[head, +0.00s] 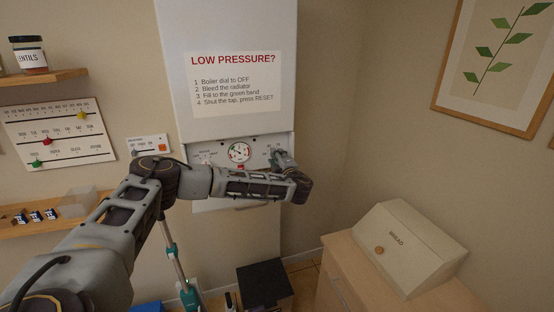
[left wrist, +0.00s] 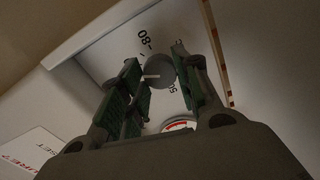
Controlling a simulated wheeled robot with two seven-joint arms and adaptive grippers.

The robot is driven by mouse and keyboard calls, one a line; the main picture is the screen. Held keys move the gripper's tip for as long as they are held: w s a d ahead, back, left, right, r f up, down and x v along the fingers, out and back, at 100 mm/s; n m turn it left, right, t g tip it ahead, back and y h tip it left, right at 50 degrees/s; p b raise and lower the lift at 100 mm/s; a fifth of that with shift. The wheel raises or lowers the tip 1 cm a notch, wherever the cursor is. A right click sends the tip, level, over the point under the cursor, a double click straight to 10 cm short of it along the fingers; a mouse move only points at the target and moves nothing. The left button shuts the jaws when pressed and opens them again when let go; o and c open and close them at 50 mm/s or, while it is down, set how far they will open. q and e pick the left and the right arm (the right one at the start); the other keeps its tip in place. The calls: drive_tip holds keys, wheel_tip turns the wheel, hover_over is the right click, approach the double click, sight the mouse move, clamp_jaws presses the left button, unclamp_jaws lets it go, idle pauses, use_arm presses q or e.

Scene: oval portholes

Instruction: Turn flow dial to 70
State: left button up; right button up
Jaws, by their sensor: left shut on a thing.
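The flow dial is a grey round knob (left wrist: 163,72) on the boiler's white panel, seen in the left wrist view. A short white mark shows on its left side. The printed numbers 80 and 50 show near it; the rest of the scale is hidden by the fingers. My left gripper (left wrist: 158,85) is shut on the knob, with green finger pads on both sides. In the head view, my left gripper (head: 283,160) is at the right end of the boiler panel (head: 212,157), and my wrist hides most of the dial. My right gripper is not in view.
A round pressure gauge (head: 239,152) sits left of the dial, partly above my forearm. The boiler cover (head: 230,120) carries a LOW PRESSURE notice. A wall switch box (head: 149,144) is further left. A bread bin (head: 410,247) stands on a cabinet at lower right.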

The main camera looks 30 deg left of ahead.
use_arm(q)
drive_tip(key=shift+d+m, duration=0.1)
drive_tip(key=shift+m, duration=0.3)
drive_tip(key=shift+f, duration=0.1)
idle(0.4)
drive_tip(key=o, duration=1)
drive_tip(key=shift+v, duration=0.9)
drive_tip(key=v, duration=1)
drive_tip(key=shift+s+d, duration=0.1)
